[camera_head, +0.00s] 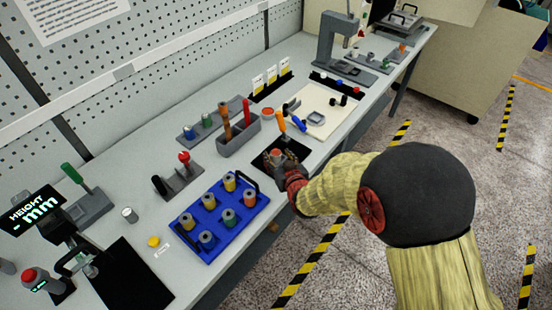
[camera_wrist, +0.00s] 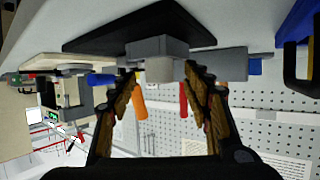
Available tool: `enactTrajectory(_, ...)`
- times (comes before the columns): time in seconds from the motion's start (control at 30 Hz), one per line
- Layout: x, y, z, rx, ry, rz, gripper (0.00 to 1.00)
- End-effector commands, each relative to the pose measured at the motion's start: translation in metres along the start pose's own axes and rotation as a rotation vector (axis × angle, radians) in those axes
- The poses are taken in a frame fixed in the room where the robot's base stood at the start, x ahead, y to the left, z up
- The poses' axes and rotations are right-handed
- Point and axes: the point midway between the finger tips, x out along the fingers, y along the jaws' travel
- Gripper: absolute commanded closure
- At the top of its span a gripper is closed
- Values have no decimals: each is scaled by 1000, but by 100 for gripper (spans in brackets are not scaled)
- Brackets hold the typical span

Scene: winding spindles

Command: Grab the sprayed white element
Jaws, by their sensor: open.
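In the wrist view, a small pale grey-white piece (camera_wrist: 160,69) sits against a grey block (camera_wrist: 152,47) that rests on a black mat (camera_wrist: 95,38). My gripper (camera_wrist: 163,76) is open, with one finger on each side of the pale piece. I cannot tell whether the fingers touch it. In the head view my gripper (camera_head: 277,161) is low over the black mat (camera_head: 297,150) at the bench's front edge and hides most of what stands there. I cannot tell for sure that the pale piece is the sprayed white element.
A blue tray (camera_head: 183,232) with several coloured spindles lies left of my gripper. A grey bin (camera_head: 239,139) with upright tools stands behind it. A cream tray (camera_head: 327,98) lies to the right. A small whitish cylinder (camera_head: 130,214) stands at the left.

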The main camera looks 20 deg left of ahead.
Motion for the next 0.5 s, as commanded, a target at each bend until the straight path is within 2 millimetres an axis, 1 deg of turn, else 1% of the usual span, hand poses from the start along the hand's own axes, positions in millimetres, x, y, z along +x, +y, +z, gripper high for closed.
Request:
enactTrajectory(0.2, 0, 0, 0, 0, 0, 0, 51)
enactTrajectory(0.5, 0, 0, 0, 0, 0, 0, 68)
